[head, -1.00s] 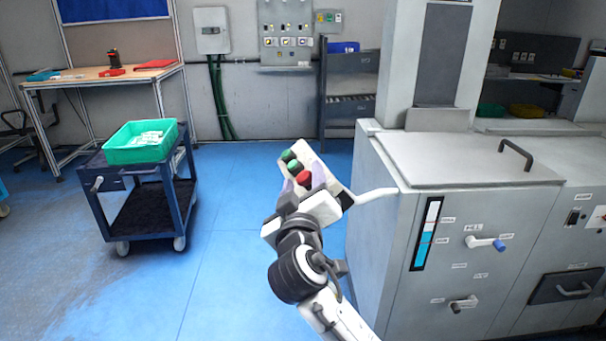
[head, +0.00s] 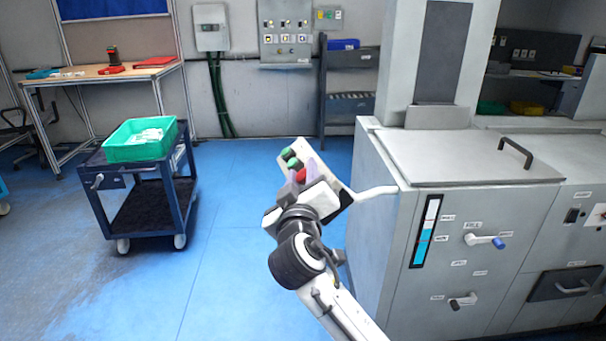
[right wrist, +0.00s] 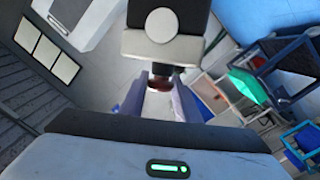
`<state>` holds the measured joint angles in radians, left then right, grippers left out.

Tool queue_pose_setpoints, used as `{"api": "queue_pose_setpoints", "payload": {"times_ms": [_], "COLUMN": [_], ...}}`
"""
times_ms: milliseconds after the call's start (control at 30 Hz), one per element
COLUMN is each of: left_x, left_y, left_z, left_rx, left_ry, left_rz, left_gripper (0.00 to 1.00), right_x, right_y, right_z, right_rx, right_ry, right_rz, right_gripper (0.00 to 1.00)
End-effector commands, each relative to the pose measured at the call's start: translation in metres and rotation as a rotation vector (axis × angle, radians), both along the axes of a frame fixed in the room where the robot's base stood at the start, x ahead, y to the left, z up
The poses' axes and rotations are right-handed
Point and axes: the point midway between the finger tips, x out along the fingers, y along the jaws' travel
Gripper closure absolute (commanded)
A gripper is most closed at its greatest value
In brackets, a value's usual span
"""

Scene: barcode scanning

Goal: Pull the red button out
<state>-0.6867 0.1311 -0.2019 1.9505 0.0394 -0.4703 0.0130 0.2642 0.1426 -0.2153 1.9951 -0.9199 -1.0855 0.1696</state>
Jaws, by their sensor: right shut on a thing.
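The red button (head: 300,175) sits on the pale, tilted control box (head: 331,180), at the end nearest my arm. In the right wrist view the button shows as a dark red shape (right wrist: 159,84) between the two fingers. The fingers and gripper body hide part of it in the head view. My left gripper is not in view.
A white curved arm (head: 376,192) joins the control box to the large grey machine (head: 400,270) on the right. A dark cart (head: 120,182) with a green bin (head: 140,150) stands at the left. The blue floor between is clear.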

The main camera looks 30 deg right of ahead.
Motion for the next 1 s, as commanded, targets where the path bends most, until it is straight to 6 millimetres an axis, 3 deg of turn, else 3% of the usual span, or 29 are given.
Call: {"api": "queue_pose_setpoints", "payload": {"times_ms": [100, 333, 367, 467, 767, 1000], "left_x": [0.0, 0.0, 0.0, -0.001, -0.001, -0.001], "left_y": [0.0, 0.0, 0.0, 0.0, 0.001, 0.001], "left_z": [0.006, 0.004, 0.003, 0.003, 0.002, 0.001], "left_rx": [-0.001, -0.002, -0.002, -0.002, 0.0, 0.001], "left_ry": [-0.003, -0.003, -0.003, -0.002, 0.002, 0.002], "left_rz": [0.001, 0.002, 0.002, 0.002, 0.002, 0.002], "left_gripper": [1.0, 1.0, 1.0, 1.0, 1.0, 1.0], "right_x": [0.002, 0.002, 0.002, 0.002, 0.002, -0.007], "right_y": [0.008, 0.008, 0.008, 0.008, 0.008, 0.028], "right_z": [0.01, 0.011, 0.011, 0.011, 0.009, 0.008], "right_rx": [0.002, -0.003, -0.003, -0.003, -0.001, 0.002], "right_ry": [-0.005, -0.01, -0.01, -0.01, -0.005, -0.005], "right_rz": [0.006, 0.009, 0.009, 0.009, 0.005, 0.011], "right_gripper": [1.0, 1.0, 0.68, 0.53, 0.53, 0.53]}}
